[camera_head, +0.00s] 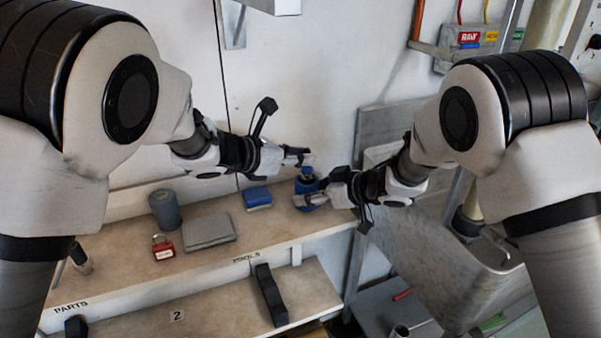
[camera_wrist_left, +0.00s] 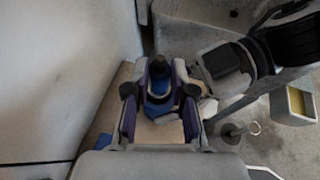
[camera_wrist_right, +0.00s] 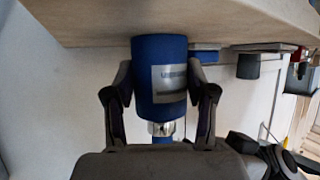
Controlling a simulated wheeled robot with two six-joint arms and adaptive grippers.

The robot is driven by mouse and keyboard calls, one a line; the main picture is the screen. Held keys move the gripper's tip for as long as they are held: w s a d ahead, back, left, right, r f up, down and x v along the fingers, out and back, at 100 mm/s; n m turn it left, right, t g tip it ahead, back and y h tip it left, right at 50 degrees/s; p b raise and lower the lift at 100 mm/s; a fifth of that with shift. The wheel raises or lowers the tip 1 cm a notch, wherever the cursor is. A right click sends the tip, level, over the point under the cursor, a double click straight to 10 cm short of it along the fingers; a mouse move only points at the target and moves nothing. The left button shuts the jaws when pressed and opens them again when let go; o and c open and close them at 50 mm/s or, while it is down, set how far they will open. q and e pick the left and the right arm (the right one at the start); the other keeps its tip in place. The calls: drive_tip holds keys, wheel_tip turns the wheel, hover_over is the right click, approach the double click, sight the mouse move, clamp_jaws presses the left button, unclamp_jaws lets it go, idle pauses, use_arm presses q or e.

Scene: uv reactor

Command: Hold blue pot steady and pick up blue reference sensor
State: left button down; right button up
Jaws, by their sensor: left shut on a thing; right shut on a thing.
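The blue pot (camera_wrist_right: 150,95), a dark blue cylinder with a pale label, stands near the right end of the shelf. My right gripper (camera_head: 318,194) is shut on the pot, with one finger on each side in the right wrist view. The blue reference sensor (camera_head: 307,170) is above the pot. Its silver neck (camera_wrist_right: 160,128) shows at the pot's mouth in the right wrist view. My left gripper (camera_head: 303,156) is shut on the sensor, which is between its fingers in the left wrist view (camera_wrist_left: 159,84). The sensor's lower end is hidden, so I cannot tell how deep it sits.
Left along the shelf (camera_head: 280,228) are a blue box (camera_head: 257,197), a grey flat block (camera_head: 208,232), a red padlock (camera_head: 162,247) and a grey cup (camera_head: 165,210). A black object (camera_head: 271,295) lies on the lower shelf. A grey basin (camera_head: 430,255) is at the right.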

drive_tip(key=o, duration=0.9)
use_arm(q)
wheel_tip(320, 180, up, 6)
drive_tip(key=shift+f, duration=0.2)
use_arm(e)
drive_tip(key=shift+o, duration=0.2)
